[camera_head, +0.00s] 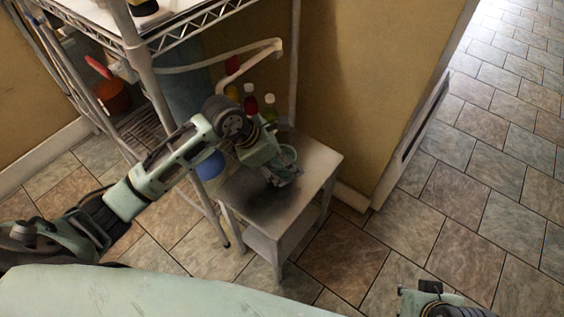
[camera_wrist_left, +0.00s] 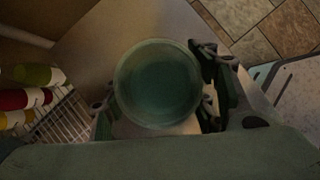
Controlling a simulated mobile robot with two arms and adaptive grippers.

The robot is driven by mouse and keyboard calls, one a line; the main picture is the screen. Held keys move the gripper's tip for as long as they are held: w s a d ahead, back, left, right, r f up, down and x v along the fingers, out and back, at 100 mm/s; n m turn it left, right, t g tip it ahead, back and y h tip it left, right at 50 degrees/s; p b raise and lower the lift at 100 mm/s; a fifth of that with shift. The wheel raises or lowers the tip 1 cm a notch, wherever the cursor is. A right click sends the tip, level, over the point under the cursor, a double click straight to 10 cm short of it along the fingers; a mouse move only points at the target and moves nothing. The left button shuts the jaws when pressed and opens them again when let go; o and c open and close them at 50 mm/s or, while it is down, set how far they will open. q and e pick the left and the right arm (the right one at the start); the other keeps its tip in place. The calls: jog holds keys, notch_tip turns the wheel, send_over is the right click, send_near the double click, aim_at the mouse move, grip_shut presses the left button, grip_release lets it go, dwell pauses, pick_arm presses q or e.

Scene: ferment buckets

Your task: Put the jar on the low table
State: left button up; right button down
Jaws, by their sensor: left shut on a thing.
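The jar (camera_wrist_left: 157,84) is round and teal, seen from above in the left wrist view between the fingers of my left gripper (camera_wrist_left: 160,108). In the head view the jar (camera_head: 288,154) is mostly hidden by my left gripper (camera_head: 281,176). That gripper is shut on the jar and points down over the low table (camera_head: 316,160). A dark shadow lies on the tabletop below it. I cannot tell whether the jar touches the top. Part of my right arm's end (camera_head: 432,300) shows at the bottom right; its fingers cannot be made out.
A wire shelf rack (camera_head: 150,75) stands left of and behind the table. Bottles with red, yellow and green (camera_head: 250,100) stand behind my left gripper. A red-orange pot (camera_head: 112,97) sits on the rack. A wall end (camera_head: 385,150) rises behind the table. Tiled floor is open at the right.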

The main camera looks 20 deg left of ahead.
pick_arm(q)
jog(key=o, duration=1.6)
pick_arm(e)
jog(key=shift+w, duration=0.25)
pick_arm(q)
jog(key=shift+r, duration=0.1)
pick_arm(e)
jog(key=shift+s+r, duration=0.1)
pick_arm(q)
jog(key=p+v, duration=0.2)
jog(key=shift+a+r, duration=0.1)
jog(key=shift+r, duration=0.25)
jog(key=shift+s+a+r, duration=0.15)
jog(key=shift+r, duration=0.05)
jog(key=p+v, duration=0.3)
jog(key=v, duration=0.1)
pick_arm(e)
jog(key=s+x, duration=0.1)
jog(key=x, duration=0.8)
jog(key=shift+s+f+g, duration=0.3)
jog(key=shift+f+g, duration=0.1)
jog(key=shift+f, duration=0.2)
jog(key=shift+a, duration=0.1)
